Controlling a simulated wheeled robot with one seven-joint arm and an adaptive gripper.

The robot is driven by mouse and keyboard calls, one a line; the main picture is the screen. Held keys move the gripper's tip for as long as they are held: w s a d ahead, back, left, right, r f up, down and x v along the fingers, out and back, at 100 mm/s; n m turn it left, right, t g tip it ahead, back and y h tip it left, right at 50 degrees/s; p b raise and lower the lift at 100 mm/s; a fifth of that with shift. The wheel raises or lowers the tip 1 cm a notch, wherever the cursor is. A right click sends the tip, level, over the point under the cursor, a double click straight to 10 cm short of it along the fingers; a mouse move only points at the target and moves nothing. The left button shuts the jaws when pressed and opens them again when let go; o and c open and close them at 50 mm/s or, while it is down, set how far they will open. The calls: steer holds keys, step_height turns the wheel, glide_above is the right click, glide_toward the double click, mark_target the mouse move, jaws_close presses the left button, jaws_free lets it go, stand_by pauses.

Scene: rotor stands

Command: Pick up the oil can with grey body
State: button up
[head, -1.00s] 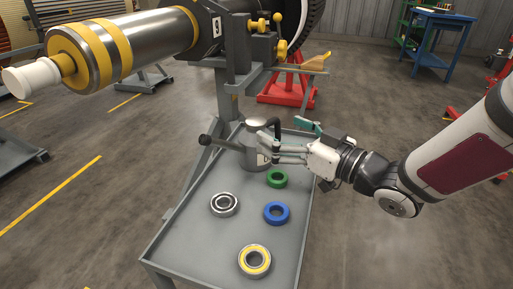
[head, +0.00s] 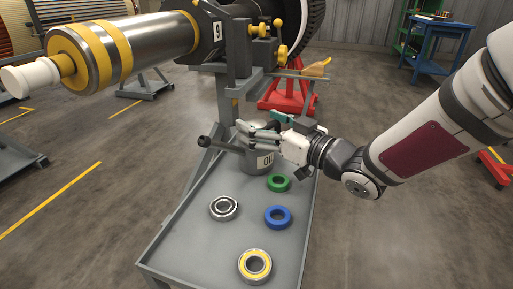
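The grey oil can (head: 260,163) with an "OIL" label stands upright at the far end of the grey tray table (head: 184,250). My gripper (head: 247,133) comes in from the right. Its fingers lie across the upper part of the can and hide its top and handle. I cannot tell whether the fingers are around the can or only in front of it, or whether they touch it.
A green ring (head: 278,183), a blue ring (head: 277,217), a silver bearing (head: 224,208) and a yellow-and-silver bearing (head: 255,266) lie nearer on the tray. A dark rod with a knob (head: 204,142) sticks out left of the can. The rotor stand (head: 239,60) rises behind.

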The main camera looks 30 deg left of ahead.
steer(key=shift+d+f, duration=0.1)
steer(key=shift+f, duration=0.15)
jaws_close()
steer(key=shift+w+r+p, duration=0.1)
steer(key=shift+r+p, duration=0.25)
steer(key=shift+r, duration=0.1)
step_height(320, 180, up, 3)
steer(key=shift+r+p, duration=0.15)
steer(key=shift+p, duration=0.7)
steer(key=s+d+r, duration=0.1)
steer(key=s+d, duration=0.7)
steer(key=d, duration=0.5)
steer(key=shift+s+d+p, duration=0.2)
steer(key=shift+s+p, duration=0.1)
steer(key=shift+p, duration=0.15)
